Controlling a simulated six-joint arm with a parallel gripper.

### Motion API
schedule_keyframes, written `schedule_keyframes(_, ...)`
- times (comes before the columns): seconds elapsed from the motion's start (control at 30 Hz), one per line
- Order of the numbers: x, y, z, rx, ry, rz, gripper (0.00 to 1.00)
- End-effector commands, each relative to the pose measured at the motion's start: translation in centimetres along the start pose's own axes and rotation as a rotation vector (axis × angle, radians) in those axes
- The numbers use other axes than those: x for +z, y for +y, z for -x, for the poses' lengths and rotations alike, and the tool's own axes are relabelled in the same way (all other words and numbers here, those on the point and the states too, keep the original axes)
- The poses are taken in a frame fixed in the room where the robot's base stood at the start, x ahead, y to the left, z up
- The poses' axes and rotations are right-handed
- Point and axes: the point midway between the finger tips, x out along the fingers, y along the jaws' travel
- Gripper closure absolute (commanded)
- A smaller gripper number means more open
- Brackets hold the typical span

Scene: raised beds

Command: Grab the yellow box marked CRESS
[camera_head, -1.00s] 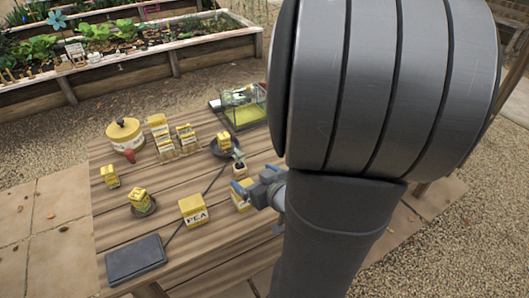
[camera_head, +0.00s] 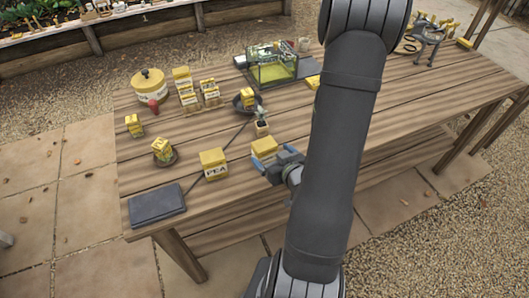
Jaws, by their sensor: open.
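A yellow box (camera_head: 264,147) stands on the wooden table right beside my gripper. The gripper hides part of it, and I cannot read its label, so I cannot tell whether it is the CRESS box. My gripper (camera_head: 271,163) is open, low over the table at the near side of this box. I cannot tell whether the fingers touch it. A yellow box marked PEA (camera_head: 214,164) stands to the left of it. No label reading CRESS is legible; the other small yellow boxes, such as one on a dark dish (camera_head: 247,98) and one at the left (camera_head: 134,125), are too small to read.
A yellow-lidded tin (camera_head: 149,87), racks of packets (camera_head: 185,92), a glass tank (camera_head: 272,63) and a dark flat case (camera_head: 157,205) stand around. The right side of the table (camera_head: 440,95) is mostly clear.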

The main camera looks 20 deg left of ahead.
Motion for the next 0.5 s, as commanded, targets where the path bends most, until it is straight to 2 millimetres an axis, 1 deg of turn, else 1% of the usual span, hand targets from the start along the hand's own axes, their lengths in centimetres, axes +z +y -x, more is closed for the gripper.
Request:
schedule_keyframes(0.1,0.0,-0.1,-1.1,-0.003,-0.001,0.001,0.11)
schedule_keyframes(0.33,0.0,-0.1,-4.5,-0.003,-0.001,0.001,0.11)
schedule_keyframes(0.4,0.0,-0.1,-5.2,-0.002,-0.001,0.0,0.11)
schedule_keyframes(0.5,0.0,-0.1,-5.8,-0.001,-0.001,-0.001,0.11)
